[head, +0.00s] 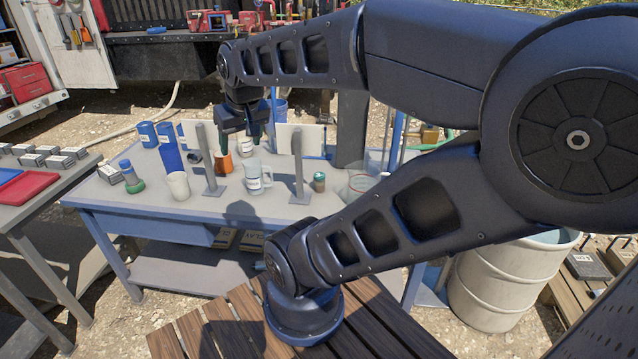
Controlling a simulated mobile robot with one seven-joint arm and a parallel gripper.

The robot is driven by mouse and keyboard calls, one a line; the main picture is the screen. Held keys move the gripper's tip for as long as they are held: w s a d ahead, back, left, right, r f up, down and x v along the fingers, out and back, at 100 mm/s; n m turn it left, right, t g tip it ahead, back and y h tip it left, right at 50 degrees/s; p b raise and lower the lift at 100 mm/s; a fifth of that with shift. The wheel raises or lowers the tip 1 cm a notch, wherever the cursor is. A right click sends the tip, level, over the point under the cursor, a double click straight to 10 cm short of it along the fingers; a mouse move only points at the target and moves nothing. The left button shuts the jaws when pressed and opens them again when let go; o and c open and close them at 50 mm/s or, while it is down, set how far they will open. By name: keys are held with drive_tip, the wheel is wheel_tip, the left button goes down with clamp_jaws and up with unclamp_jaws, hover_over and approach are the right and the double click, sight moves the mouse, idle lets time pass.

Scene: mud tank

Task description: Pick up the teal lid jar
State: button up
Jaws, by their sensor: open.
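A small jar with a teal lid (319,181) stands upright on the blue-grey workbench (285,211), right of a grey upright post. My gripper (243,138) points down over the back middle of the bench, left of the jar and apart from it. Its fingers are spread and I see nothing held between them. An orange cup and a white labelled container show just below and behind the fingers.
A white mug (253,176), a cream cup (178,186) and a green bottle with a blue top (131,177) stand left of the jar. Two grey posts (298,165) rise from the bench. A white drum (507,285) stands at right. The bench front is mostly clear.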

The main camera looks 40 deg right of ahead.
drive_tip(key=shift+o, duration=0.2)
drive_tip(key=shift+w, duration=0.15)
drive_tip(key=w+d+m+t+y, duration=0.1)
drive_tip(key=w+d+m, duration=0.35)
drive_tip(key=w, duration=0.25)
drive_tip(key=m+t+h, duration=0.3)
drive_tip(key=m+h, duration=0.2)
drive_tip(key=m, duration=1.2)
hover_over(321, 175)
drive_tip(key=s, duration=0.3)
drive_tip(key=f, duration=0.2)
drive_tip(key=s+d+f+m+g+y, duration=0.1)
drive_tip(key=d+f+m+g+y, duration=0.15)
drive_tip(key=f+m, duration=1.2)
drive_tip(key=shift+t+y, duration=0.25)
drive_tip(key=shift+y, duration=0.5)
drive_tip(key=shift+w+a+f, duration=0.45)
drive_tip(key=shift+w+f, duration=0.45)
drive_tip(key=shift+f, duration=2.55)
drive_tip(key=shift+w+a+f, duration=0.5)
drive_tip(key=shift+w+f, duration=0.45)
drive_tip(key=shift+f, duration=2.45)
drive_tip(key=shift+w+a+f, duration=0.45)
drive_tip(key=shift+w+f, duration=0.45)
drive_tip(key=shift+f, duration=2.55)
